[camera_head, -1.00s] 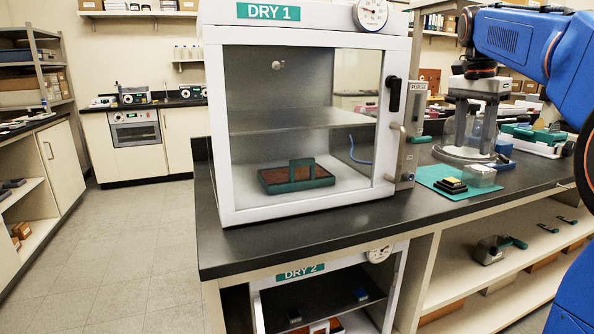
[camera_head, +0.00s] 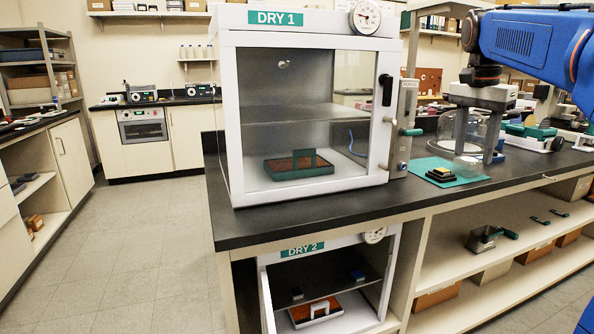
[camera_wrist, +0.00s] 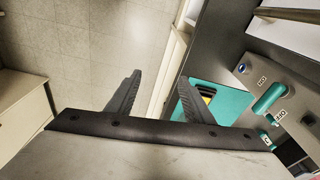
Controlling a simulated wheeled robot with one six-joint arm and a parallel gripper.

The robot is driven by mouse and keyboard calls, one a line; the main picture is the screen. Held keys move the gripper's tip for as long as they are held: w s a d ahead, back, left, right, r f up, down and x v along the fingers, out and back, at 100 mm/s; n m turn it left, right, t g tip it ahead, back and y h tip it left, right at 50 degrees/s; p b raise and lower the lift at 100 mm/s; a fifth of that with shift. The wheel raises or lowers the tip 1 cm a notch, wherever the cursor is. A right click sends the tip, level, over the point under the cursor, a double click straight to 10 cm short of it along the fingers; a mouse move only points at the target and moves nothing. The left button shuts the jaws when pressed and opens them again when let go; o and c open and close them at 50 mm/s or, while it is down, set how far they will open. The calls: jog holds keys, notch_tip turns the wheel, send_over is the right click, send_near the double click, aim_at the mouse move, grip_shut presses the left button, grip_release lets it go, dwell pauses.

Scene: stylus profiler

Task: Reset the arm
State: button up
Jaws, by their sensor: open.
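My gripper (camera_head: 475,158) hangs from my blue arm at the upper right of the head view. Its two grey fingers point down, apart, with nothing held between them. They appear in front of the bench top, near a clear dome. In the wrist view my gripper (camera_wrist: 158,92) shows two dark fingers spread wide, with floor and a cabinet edge beyond them. A grey control panel (camera_wrist: 300,95) with a teal lever (camera_wrist: 270,98) is to the right of the fingers there. The same panel (camera_head: 404,115) stands beside the DRY 1 cabinet in the head view.
The DRY 1 cabinet (camera_head: 233,120) stands shut on the black bench (camera_head: 300,222), with a brown-and-teal tray (camera_head: 299,165) inside. The DRY 2 cabinet (camera_head: 392,275) is below, apparently open. A teal mat (camera_head: 465,178) holds a small dark-and-yellow stack. Floor at left is clear.

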jog(key=s+a+f+n+t, duration=0.1)
jog(key=s+a+f+n, duration=0.3)
jog(key=s+f, duration=0.5)
jog(key=s+a+f+n+t+y, duration=0.1)
jog(key=s+a+f+n, duration=0.3)
jog(key=s+f, duration=0.5)
jog(key=s+a+f+n+t, duration=0.1)
jog(key=s+a+f+n, duration=0.3)
jog(key=s+f, duration=0.5)
notch_tip(320, 180, down, 3)
jog(key=shift+s+a+r+n+t, duration=0.1)
jog(key=shift+s+a+n+t, duration=0.05)
jog(key=shift+a+n+t, duration=0.2)
